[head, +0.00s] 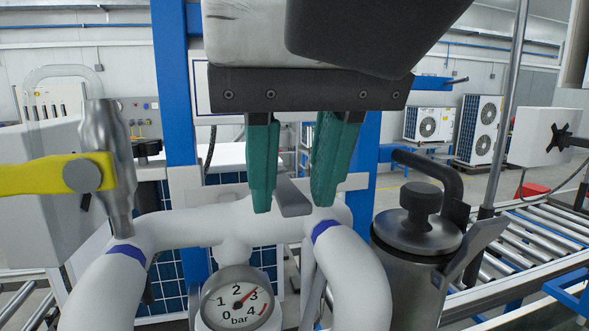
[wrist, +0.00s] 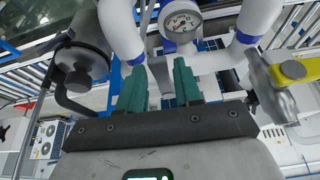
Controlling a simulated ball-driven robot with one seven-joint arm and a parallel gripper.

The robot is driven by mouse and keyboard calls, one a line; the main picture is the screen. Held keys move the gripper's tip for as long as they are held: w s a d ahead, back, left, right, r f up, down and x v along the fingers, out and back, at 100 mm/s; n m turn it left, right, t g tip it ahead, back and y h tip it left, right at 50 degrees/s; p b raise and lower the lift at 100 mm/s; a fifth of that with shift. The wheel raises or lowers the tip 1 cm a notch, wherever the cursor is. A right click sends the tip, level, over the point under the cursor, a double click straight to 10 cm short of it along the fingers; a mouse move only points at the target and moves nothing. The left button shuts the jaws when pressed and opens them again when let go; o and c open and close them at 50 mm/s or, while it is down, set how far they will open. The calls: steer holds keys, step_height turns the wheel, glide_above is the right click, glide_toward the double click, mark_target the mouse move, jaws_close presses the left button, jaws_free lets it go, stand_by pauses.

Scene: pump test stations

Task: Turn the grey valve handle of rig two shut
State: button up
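The grey valve handle (head: 291,197) is a short flat lever on the white pipework, and it shows between my fingertips. In the wrist view the grey handle (wrist: 161,76) also lies between the fingers. My gripper (head: 293,205) has two green fingers pointing down, spread with clear gaps beside the lever. It also shows open in the wrist view (wrist: 160,66). I cannot tell how deep the lever sits between the fingers. The handle's pivot is mostly hidden, and no rig number is legible.
A pressure gauge (head: 238,299) hangs below the white pipe (head: 190,228). A dark metal canister (head: 417,240) with a looped handle stands close on the right, before a roller conveyor (head: 530,235).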

steer(key=shift+o, duration=1.3)
steer(key=shift+f, duration=0.1)
steer(key=shift+s, duration=0.1)
steer(key=p+v, duration=0.3)
steer(key=v, duration=0.7)
steer(key=shift+r, duration=0.4)
steer(key=shift+s, duration=0.2)
